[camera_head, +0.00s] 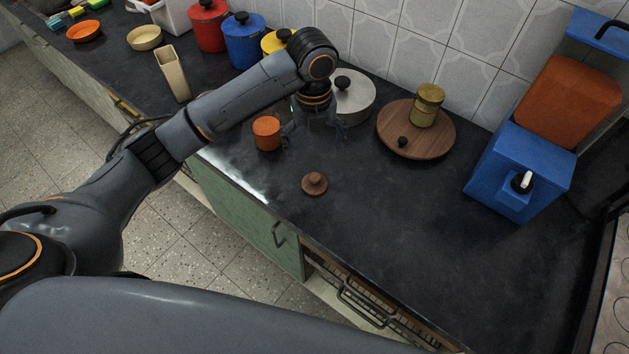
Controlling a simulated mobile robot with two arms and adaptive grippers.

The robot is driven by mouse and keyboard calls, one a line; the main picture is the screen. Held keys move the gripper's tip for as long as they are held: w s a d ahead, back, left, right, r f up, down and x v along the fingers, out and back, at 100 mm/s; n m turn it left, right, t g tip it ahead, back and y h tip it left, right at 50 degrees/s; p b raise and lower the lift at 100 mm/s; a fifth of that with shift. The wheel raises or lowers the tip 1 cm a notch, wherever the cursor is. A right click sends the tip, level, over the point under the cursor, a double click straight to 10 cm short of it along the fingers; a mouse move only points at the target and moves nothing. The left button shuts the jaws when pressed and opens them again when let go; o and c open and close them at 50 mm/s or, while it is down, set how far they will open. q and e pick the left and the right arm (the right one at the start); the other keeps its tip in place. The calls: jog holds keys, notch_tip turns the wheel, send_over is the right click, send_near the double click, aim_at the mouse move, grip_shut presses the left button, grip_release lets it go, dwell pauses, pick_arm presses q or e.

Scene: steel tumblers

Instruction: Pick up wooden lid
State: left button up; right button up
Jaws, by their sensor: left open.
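The small round wooden lid (314,186) with a knob on top lies flat on the dark worktop, near its front edge in the middle of the view. My left gripper (311,132) points down above and behind the lid, between an orange mug (266,132) and a grey lidded pot (356,99). It is open, and its thin fingers are hard to make out against the dark worktop. It is apart from the lid. My right gripper is not in view.
A round wooden board (440,143) at the back right bears a brass canister (427,104) and a small black knob-like thing. A blue and orange dispenser (520,170) stands further right. A beige holder (173,74) stands left. The worktop right of the lid is clear.

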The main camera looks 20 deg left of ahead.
pick_arm(q)
jog(key=p, duration=0.1)
send_over(314, 177)
notch_tip(314, 177, down, 8)
jog(key=shift+a+r, duration=0.1)
notch_tip(314, 177, down, 4)
jog(key=shift+f+p, duration=0.2)
jog(key=shift+p, duration=0.45)
jog(key=shift+w+f, duration=0.1)
jog(key=shift+f, duration=0.4)
jog(key=c, duration=1.7)
